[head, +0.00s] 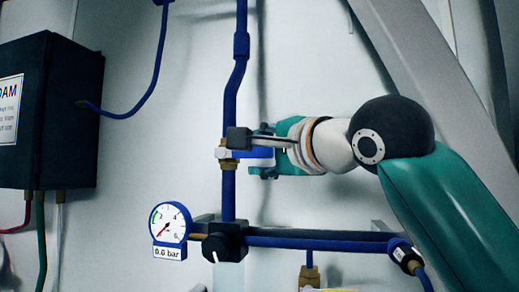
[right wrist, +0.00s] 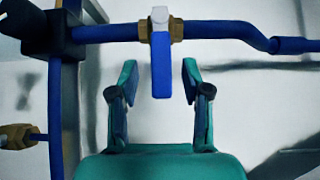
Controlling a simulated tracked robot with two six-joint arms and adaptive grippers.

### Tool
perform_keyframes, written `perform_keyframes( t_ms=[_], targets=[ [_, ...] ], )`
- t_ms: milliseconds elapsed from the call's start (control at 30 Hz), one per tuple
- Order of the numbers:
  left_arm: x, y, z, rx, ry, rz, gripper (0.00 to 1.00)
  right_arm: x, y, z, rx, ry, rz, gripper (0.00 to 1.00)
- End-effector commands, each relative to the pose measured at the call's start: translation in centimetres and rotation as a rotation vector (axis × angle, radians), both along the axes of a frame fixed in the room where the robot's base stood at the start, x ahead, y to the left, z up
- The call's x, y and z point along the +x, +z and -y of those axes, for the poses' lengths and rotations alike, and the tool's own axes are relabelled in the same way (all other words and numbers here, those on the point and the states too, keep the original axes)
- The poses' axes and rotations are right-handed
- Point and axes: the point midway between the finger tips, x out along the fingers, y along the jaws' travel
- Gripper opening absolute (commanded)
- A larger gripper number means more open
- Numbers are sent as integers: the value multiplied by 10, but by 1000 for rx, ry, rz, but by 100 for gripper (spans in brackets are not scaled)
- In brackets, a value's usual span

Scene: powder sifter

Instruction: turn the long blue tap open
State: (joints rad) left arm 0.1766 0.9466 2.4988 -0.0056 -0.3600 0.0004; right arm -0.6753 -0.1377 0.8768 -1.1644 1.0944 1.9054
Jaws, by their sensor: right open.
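The long blue tap is a flat blue lever (head: 262,152) on a brass valve body (head: 228,154) in the vertical blue pipe. In the head view the lever points right, square to the pipe. In the right wrist view the lever (right wrist: 161,66) hangs from the brass fitting (right wrist: 176,30), also square to its pipe. My right gripper (head: 250,155) comes in from the right, around the lever. In the right wrist view its open fingers (right wrist: 159,78) stand either side of the lever, with a visible gap on each side. My left gripper is out of view.
A horizontal blue pipe (head: 320,244) runs right below my gripper. A dark box (head: 60,112) hangs at left. A grey diagonal beam (head: 430,75) stands at right.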

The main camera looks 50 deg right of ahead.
Motion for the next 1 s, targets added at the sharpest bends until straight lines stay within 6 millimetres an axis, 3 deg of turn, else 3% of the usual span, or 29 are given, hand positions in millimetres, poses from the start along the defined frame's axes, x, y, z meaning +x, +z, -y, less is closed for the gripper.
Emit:
perform_keyframes(
  t_ms=[200,533,800,1000],
  targets=[
    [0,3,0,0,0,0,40,13,0,5,1,-2,-1,48],
    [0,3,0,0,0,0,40,14,0,5,2,0,2,48],
    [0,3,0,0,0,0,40,14,0,5,2,-1,1,3],
    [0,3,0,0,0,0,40,14,-1,5,2,-1,-3,0]
  ],
)
